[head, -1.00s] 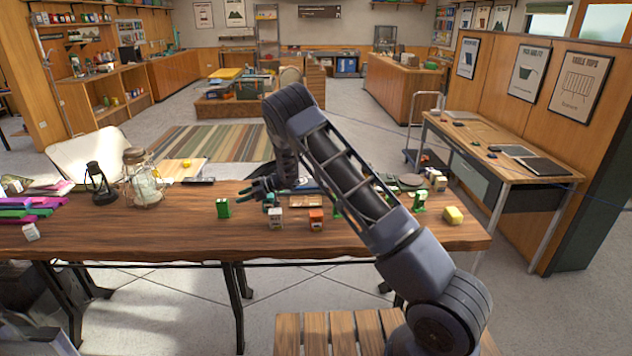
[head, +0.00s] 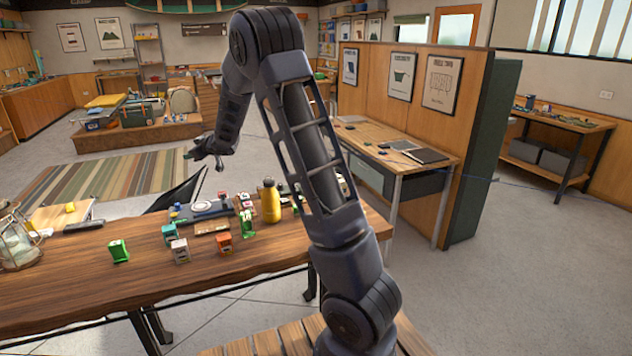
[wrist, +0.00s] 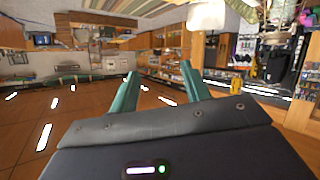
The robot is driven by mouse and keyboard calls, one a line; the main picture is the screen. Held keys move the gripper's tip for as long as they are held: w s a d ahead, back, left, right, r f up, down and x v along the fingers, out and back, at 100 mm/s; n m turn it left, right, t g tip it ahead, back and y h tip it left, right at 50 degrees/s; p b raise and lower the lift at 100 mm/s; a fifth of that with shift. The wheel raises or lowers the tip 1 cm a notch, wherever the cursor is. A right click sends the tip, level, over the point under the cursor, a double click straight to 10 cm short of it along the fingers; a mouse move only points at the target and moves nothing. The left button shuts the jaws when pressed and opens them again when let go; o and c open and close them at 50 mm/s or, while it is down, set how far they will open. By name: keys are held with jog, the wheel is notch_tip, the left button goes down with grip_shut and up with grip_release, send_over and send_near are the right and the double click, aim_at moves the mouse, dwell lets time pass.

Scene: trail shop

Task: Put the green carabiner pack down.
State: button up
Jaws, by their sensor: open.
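A small green pack (head: 119,251) stands upright on the wooden table (head: 75,290), left of the other small goods. A second green pack (head: 247,223) stands farther right, close to my arm. I cannot tell from the pictures which one is the carabiner pack. My gripper (head: 206,158) is raised, showing beyond the table's far edge, well apart from both packs. In the wrist view its teal fingers (wrist: 158,88) are spread with nothing between them.
A white pack (head: 180,250), an orange pack (head: 224,243) and a yellow bottle (head: 270,202) stand on the table. A glass lantern jar (head: 18,245) is at the left. The table's front left is bare. My arm hides part of the right end.

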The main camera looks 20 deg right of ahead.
jog(key=s+d+r+m+h, duration=0.4)
jog(key=s+d+r, duration=0.2)
jog(key=s+d, duration=0.45)
jog(key=s+d+r+m+h, duration=0.3)
jog(key=s+d+r, duration=0.35)
jog(key=d, duration=0.65)
jog(key=s+d+f+m+g, duration=0.1)
jog(key=s+f+g, duration=0.1)
jog(key=s, duration=1)
jog(key=s+d+f+m+g, duration=0.1)
jog(key=s+d+f+g, duration=0.1)
jog(key=s, duration=0.9)
jog(key=s+d+f+g, duration=0.1)
jog(key=s+g, duration=0.1)
jog(key=s, duration=1)
jog(key=shift+s+d+f+m+g+h, duration=0.15)
jog(key=shift+s+f+m+g+h, duration=0.15)
jog(key=shift+s+f+m+h, duration=0.1)
jog(key=shift+o, duration=0.4)
